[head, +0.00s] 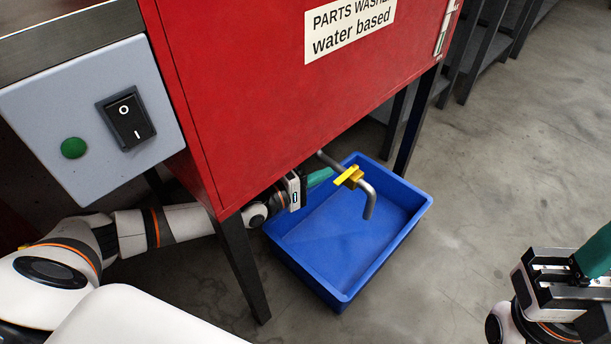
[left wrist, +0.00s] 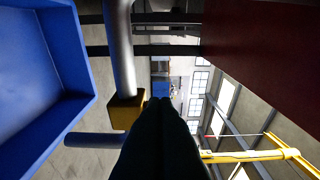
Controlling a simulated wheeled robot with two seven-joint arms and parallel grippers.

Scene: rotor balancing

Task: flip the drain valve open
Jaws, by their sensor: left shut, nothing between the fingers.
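The drain pipe (head: 367,190) comes out from under the red parts washer (head: 250,90) and bends down over the blue tub. The drain valve's yellow handle (head: 348,176) lies crosswise over the pipe. My left gripper (head: 328,174) reaches in under the washer, its green fingers shut and empty, tips just left of the handle. In the left wrist view the dark shut fingers (left wrist: 160,102) are close beside the yellow valve part (left wrist: 126,111); I cannot tell whether they touch. My right gripper (head: 592,262) is at the lower right, cut off by the picture's edge; its opening is unclear.
The blue tub (head: 400,232) stands on the floor under the pipe; its wall also shows in the left wrist view (left wrist: 72,60). The washer's black legs (head: 243,270) stand near my left arm. A grey switch box (head: 60,110) is at left. Floor right of the tub is clear.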

